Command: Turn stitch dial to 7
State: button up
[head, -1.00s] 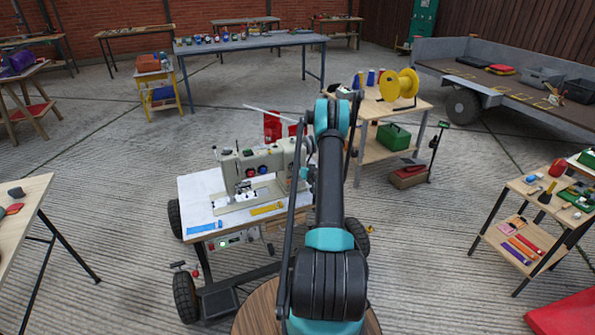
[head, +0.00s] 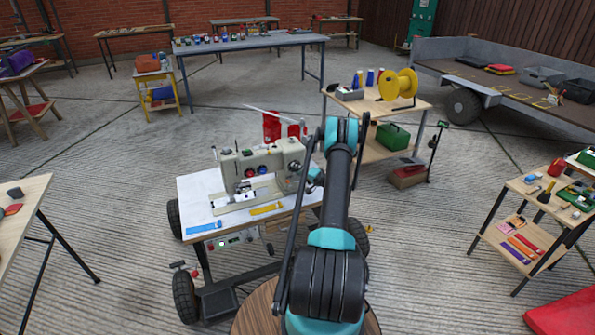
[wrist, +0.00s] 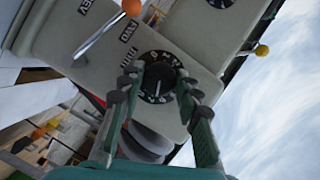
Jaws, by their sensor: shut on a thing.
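The sewing machine (head: 262,162) is cream and stands on a white-topped cart. In the wrist view, a round black dial with white marks (wrist: 159,72) is on its pale casing. A white pointer line shows on the dial, but I cannot read which number it is set to. Lettering beside the dial is rotated and partly covered by a finger. My gripper (wrist: 161,80) has one finger on each side of the dial and is shut on it. In the head view my gripper is at the machine's right end, and the dial cannot be made out there.
An orange-tipped lever (wrist: 131,7) stands out from the casing near the dial. A yellow knob (wrist: 262,50) is at the wrist view's right. Blue (head: 204,227) and yellow (head: 267,209) strips lie at the cart's front. A wooden table with a yellow spool (head: 398,84) stands behind right.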

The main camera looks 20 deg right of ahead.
jog(key=shift+f+m, duration=0.1)
jog(key=shift+m, duration=0.4)
dwell(0.3)
jog(key=o, duration=1.2)
jog(key=shift+c, duration=0.2)
jog(key=f+v, duration=0.1)
jog(key=v, duration=0.6)
jog(key=shift+s+d+r, duration=0.2)
jog(key=shift+r, duration=0.2)
